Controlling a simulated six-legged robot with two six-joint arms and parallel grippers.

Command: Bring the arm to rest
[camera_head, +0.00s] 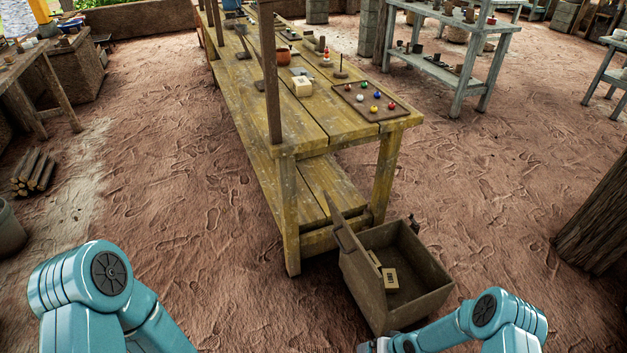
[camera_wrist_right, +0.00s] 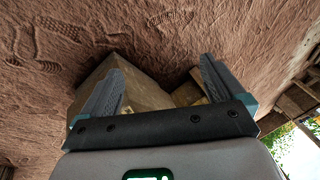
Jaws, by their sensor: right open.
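My right arm (camera_head: 487,315) comes in at the bottom right of the head view and reaches left to the near side of an open box. My right gripper shows in the right wrist view (camera_wrist_right: 160,88), its two fingers spread wide and nothing between them held. The box shows behind the fingers there (camera_wrist_right: 140,88). My left arm (camera_head: 100,285) is bent at the bottom left of the head view, and its gripper is out of the picture.
The open box (camera_head: 362,287) stands on the ground with a labelled block (camera_head: 390,279) inside. A yellow wooden table (camera_head: 330,125) beyond it bears a tray (camera_head: 352,106) of coloured balls and a pale block (camera_head: 302,86). A trunk (camera_head: 600,220) stands right.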

